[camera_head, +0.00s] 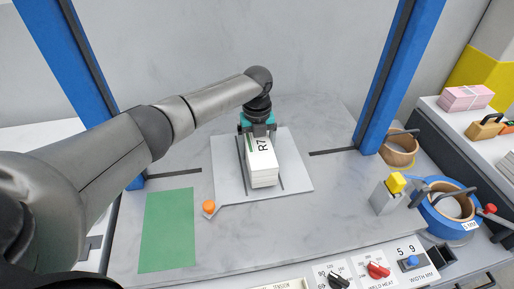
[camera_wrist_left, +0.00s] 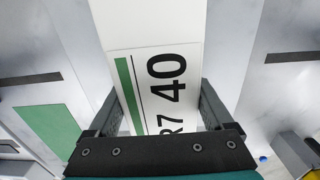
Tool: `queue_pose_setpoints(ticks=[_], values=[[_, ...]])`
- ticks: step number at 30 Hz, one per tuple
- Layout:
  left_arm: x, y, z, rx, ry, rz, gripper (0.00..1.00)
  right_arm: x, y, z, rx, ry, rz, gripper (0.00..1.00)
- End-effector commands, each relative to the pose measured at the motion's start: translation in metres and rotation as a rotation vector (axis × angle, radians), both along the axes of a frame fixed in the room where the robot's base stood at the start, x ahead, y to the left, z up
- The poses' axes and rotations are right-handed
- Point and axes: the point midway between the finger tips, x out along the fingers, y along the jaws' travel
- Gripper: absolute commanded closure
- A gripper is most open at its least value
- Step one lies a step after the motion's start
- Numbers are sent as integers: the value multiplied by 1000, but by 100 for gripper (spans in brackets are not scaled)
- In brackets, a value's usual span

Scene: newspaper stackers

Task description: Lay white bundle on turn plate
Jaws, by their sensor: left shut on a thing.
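The white bundle (camera_head: 263,171) is a stack of white paper with a green stripe and black "R7" print on top. It is over the light grey turn plate (camera_head: 295,174), near the plate's middle. I cannot tell whether it touches the plate. My left gripper (camera_head: 258,134) is shut on the far end of the bundle. In the left wrist view the fingers (camera_wrist_left: 158,112) stand on both sides of the bundle (camera_wrist_left: 160,65), whose label reads "R7 40". My right gripper is not in view.
A green mat (camera_head: 167,230) lies left of the plate. An orange knob (camera_head: 209,207) is at the plate's near left corner. Blue posts (camera_head: 396,75) rise at both sides. Tape rolls (camera_head: 447,206) and a pink bundle (camera_head: 466,97) are at the right. A control panel (camera_head: 375,270) runs along the front.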

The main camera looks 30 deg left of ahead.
Motion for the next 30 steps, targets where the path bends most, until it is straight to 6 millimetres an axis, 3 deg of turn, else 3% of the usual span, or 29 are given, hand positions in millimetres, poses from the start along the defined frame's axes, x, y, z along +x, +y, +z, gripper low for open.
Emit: queue_pose_setpoints(ticks=[28,29,30], values=[[2,-1,-10,-2,-5,0,100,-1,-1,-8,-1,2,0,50],[2,-1,-9,-2,-5,0,13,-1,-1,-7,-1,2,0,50],[2,-1,-9,-2,-5,0,8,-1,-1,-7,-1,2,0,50]])
